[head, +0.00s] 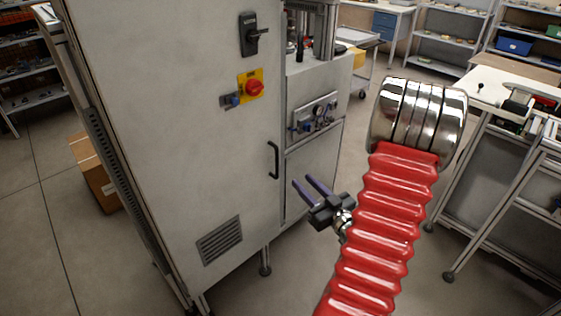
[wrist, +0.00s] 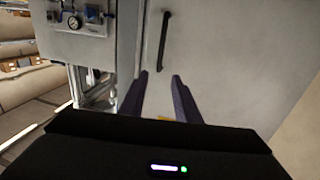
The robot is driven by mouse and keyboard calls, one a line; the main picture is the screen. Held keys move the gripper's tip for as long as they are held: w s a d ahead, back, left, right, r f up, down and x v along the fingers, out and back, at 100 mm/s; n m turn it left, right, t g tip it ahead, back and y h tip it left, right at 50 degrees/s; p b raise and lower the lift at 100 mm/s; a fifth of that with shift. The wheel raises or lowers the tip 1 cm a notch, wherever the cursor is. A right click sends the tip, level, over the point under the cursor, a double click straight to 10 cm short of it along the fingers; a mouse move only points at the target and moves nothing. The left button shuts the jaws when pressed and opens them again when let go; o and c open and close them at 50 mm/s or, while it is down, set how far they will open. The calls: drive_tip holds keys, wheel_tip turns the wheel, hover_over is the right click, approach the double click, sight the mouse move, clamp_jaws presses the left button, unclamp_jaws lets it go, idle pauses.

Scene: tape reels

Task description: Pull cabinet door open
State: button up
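The cabinet door (head: 180,130) is a large light-grey panel that looks shut in the head view, with a black bar handle (head: 273,160) upright near its right edge. In the wrist view the door (wrist: 235,60) fills the right side and the handle (wrist: 164,41) stands at the upper middle. My gripper (head: 307,184) has two purple fingers, spread apart with nothing between them. It is to the right of and a little below the handle in the head view. In the wrist view the fingers (wrist: 159,78) point toward the door, with the handle beyond their tips, apart from them.
The door carries a black latch (head: 252,36), a red knob on a yellow plate (head: 254,87) and a vent (head: 219,241). A gauge panel (head: 315,115) sits right of the handle. A cardboard box (head: 95,172) is at left, a workbench (head: 500,90) at right. Open floor lies in front.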

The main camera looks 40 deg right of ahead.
sight(277, 156)
drive_tip(key=shift+w, duration=0.1)
drive_tip(key=w+d, duration=0.2)
drive_tip(key=w, duration=1.1)
drive_tip(key=shift+w+d, duration=0.15)
drive_tip(key=shift+w, duration=0.1)
clamp_jaws()
idle(0.4)
